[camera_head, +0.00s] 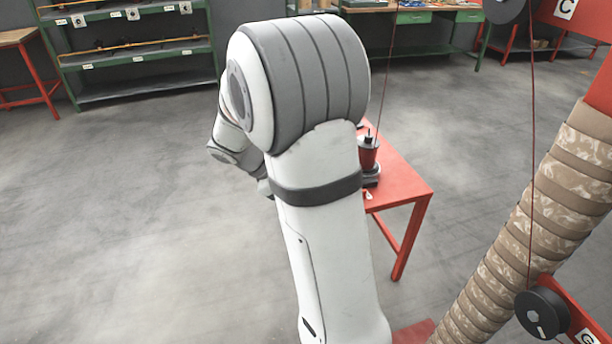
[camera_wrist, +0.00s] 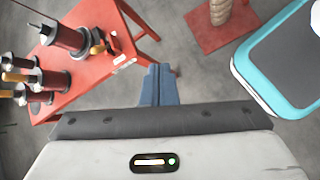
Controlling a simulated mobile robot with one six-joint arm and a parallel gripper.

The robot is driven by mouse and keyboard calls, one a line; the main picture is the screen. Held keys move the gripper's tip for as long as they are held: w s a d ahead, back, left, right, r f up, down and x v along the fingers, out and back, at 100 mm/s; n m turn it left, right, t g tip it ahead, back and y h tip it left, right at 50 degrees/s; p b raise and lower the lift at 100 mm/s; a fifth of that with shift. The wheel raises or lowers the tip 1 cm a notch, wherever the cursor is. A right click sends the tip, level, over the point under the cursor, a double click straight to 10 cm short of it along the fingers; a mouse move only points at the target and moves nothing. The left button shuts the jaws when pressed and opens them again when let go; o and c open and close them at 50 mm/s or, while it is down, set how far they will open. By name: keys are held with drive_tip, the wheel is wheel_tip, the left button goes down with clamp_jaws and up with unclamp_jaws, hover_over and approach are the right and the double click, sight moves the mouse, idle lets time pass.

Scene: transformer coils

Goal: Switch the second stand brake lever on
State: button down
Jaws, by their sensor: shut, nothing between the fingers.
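In the wrist view several coil stands with red wire spools stand on the red table (camera_wrist: 88,88), at the left. One stand (camera_wrist: 66,38) is apart from the group near the table's right side, with an orange-brown knob beside it. Other stands (camera_wrist: 40,80) cluster at the left edge. I cannot tell which is the second stand, or make out its brake lever surely. My gripper (camera_wrist: 160,72) has blue fingers, shut and empty, right of the table and apart from the stands. In the head view my arm hides the gripper; one red spool (camera_head: 368,155) shows on the table.
A teal-rimmed dark surface (camera_wrist: 242,66) lies at the right of the wrist view. A red base plate with a wrapped post (camera_wrist: 212,38) stands at the top. Green shelving (camera_head: 140,55) stands at the back left in the head view. Open floor (camera_head: 120,220) lies at left.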

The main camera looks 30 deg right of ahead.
drive_tip(key=w+d+f+n+h+b, duration=0.3)
drive_tip(key=w+f, duration=0.3)
drive_tip(key=f, duration=0.2)
drive_tip(key=w+d+f+n+h+b, duration=0.3)
drive_tip(key=w+d+f+n, duration=0.1)
drive_tip(key=w+f, duration=0.3)
drive_tip(key=shift+w+f+n+t+h, duration=0.15)
drive_tip(key=shift+f+n+t+h, duration=0.2)
drive_tip(key=shift+f+n, duration=0.45)
drive_tip(key=shift+d+f+b, duration=0.1)
drive_tip(key=shift+f+b, duration=0.05)
drive_tip(key=shift+b, duration=0.15)
drive_tip(key=d+b, duration=0.2)
drive_tip(key=d, duration=1.1)
drive_tip(key=shift+s+f+b, duration=0.3)
drive_tip(key=shift+s, duration=0.15)
